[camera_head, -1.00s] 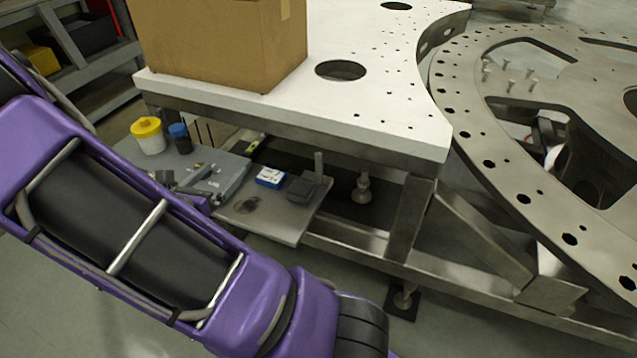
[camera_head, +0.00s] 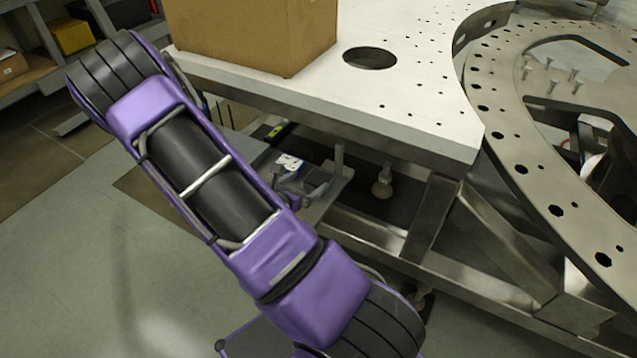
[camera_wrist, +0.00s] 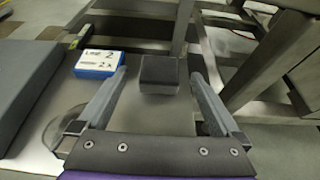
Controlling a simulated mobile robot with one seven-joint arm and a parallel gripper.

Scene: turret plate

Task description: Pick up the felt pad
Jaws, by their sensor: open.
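The felt pad (camera_wrist: 158,74) looks like a small dark grey square block. It lies on a light metal shelf plate (camera_wrist: 165,116) in the wrist view. My gripper (camera_wrist: 159,75) is open, with one finger to the left of the pad and one to the right. The fingertips reach about level with the pad, with a gap visible on both sides. I cannot tell whether the fingers are down at the pad's height.
A blue box with a white label (camera_wrist: 97,63) lies left of the pad; it also shows in the head view (camera_head: 288,162). An upright metal post (camera_wrist: 182,27) stands just behind the pad. The white table (camera_head: 420,110) overhangs the shelf, and steel frame beams stand to the right.

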